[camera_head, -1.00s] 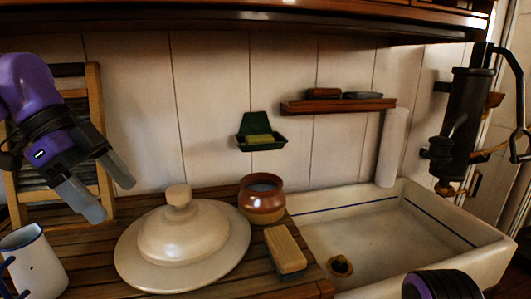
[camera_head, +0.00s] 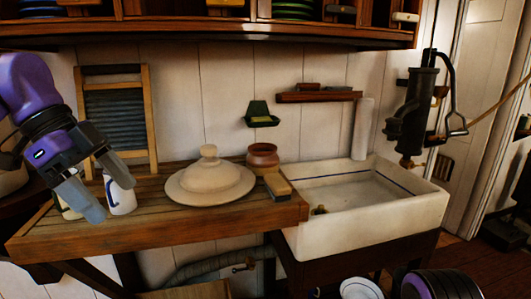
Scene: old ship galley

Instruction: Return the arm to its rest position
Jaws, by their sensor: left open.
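My left gripper (camera_head: 113,200) is open, with its two grey fingers pointing down and to the right. The purple and black arm comes in from the left edge. In the picture the fingers overlap a white mug with a blue handle (camera_head: 121,198) and a second light mug (camera_head: 68,209), both partly hidden; I cannot tell the gap between fingers and mugs.
A wooden counter (camera_head: 200,222) bears a domed lid (camera_head: 209,182), a brown pot (camera_head: 262,157) and a brush (camera_head: 278,186). A washboard (camera_head: 117,115) leans on the wall behind. Right stand a white sink (camera_head: 400,215) and a black pump (camera_head: 411,115). A shelf (camera_head: 210,32) overhangs.

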